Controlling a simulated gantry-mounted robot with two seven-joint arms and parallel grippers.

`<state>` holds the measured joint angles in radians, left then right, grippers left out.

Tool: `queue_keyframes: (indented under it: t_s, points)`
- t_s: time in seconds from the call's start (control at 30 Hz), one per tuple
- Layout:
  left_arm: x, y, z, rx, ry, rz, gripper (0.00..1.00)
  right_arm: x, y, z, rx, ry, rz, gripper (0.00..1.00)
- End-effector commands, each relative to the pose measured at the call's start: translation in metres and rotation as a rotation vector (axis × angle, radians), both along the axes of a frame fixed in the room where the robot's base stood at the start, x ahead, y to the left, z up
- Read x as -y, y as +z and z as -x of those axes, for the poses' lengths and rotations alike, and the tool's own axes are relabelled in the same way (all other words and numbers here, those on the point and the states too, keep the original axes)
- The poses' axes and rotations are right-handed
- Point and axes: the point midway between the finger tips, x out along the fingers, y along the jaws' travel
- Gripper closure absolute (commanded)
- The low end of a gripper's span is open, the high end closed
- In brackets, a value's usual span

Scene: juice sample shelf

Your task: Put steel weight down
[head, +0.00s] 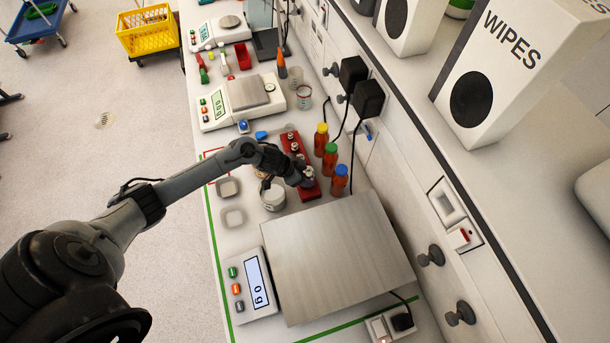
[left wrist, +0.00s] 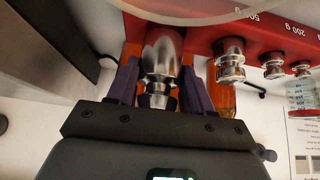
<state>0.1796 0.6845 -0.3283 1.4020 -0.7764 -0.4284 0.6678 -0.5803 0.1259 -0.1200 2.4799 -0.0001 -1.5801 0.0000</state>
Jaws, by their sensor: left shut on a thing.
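My left gripper (head: 293,171) reaches over the bench to the near end of a red weight rack (head: 309,192). In the left wrist view, its purple-padded fingers (left wrist: 158,88) are shut on a shiny steel weight (left wrist: 160,62). The weight also shows at the gripper in the head view (head: 308,174). It is at the red rack (left wrist: 205,25); I cannot tell whether it rests in its place or hangs just above. Smaller steel weights (left wrist: 229,62) sit along the rack. My right gripper is not in view.
A large scale (head: 335,255) with a bare steel plate reads 0 g, in front of the rack. Bottles with yellow, green and blue caps (head: 338,182) stand close behind the rack. A white-lidded jar (head: 273,198) stands beside it. A smaller balance (head: 248,93) is farther back.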

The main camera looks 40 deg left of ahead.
Motion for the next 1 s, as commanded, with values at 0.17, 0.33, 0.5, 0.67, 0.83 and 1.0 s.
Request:
queue_keyframes:
  t_s: [0.17,0.33,0.5,0.67,0.83,1.0]
  points:
    - [0.000,0.005,-0.002,0.006,0.000,0.001,0.91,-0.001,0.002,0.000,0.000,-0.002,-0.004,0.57]
    - [0.000,0.004,-0.002,0.006,0.000,0.001,0.91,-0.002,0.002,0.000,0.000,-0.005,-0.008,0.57]
    - [0.000,0.005,-0.002,0.006,0.000,0.001,0.91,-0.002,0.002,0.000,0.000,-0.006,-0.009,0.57]
    - [0.006,0.009,-0.003,0.008,0.003,0.003,0.91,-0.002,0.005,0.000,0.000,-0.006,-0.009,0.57]
    - [0.028,0.028,-0.005,0.009,0.015,0.006,0.91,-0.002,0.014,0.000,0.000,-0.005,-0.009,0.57]
    - [0.068,0.064,-0.006,0.010,0.058,0.011,0.91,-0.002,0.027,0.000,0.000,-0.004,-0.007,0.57]
